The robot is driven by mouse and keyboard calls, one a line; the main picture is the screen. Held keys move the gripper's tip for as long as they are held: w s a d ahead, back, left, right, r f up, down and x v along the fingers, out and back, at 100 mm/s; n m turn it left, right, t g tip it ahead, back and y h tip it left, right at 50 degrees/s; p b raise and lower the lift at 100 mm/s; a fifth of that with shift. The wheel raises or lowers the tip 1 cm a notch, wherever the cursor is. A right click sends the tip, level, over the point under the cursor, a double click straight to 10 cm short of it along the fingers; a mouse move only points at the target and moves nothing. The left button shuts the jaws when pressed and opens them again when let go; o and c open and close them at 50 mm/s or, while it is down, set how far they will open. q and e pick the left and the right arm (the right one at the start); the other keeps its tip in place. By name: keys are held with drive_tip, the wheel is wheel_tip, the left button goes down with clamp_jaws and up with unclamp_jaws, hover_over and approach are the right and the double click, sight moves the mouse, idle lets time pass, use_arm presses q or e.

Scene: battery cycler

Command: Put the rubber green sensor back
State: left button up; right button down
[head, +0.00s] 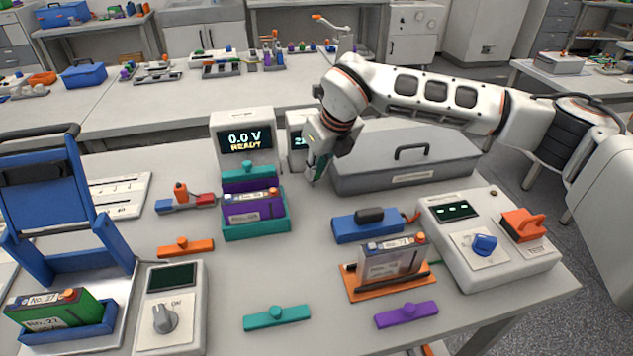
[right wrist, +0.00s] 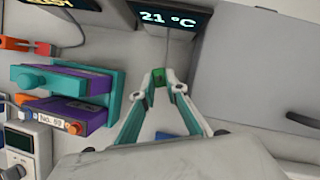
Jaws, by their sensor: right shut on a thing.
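My right gripper (head: 313,178) reaches down in front of the temperature display (head: 298,143), left of the long grey lidded box. In the right wrist view its two teal-lined fingers (right wrist: 160,82) close together on a small green piece (right wrist: 159,77), which looks like the rubber green sensor. Most of that piece is hidden between the fingertips. The display reads 21 °C in the right wrist view (right wrist: 168,18) and stands just beyond the fingertips. I cannot tell whether the green piece touches anything else. My left gripper is not in view.
A teal holder (head: 256,234) with a purple battery stands close left of the gripper. The grey lidded box (head: 405,178) is close on its right. A blue clamp block (head: 362,229) and an orange tray (head: 388,290) with a grey battery lie nearer. The table's front middle has free room.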

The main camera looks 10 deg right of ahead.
sight(318, 178)
drive_tip(key=shift+f, duration=2.05)
drive_tip(key=shift+f, duration=0.1)
drive_tip(key=shift+f, duration=0.15)
drive_tip(key=c, duration=2.3)
unclamp_jaws()
drive_tip(key=shift+r, duration=0.6)
drive_tip(key=v, duration=1.1)
drive_tip(key=shift+s, duration=0.2)
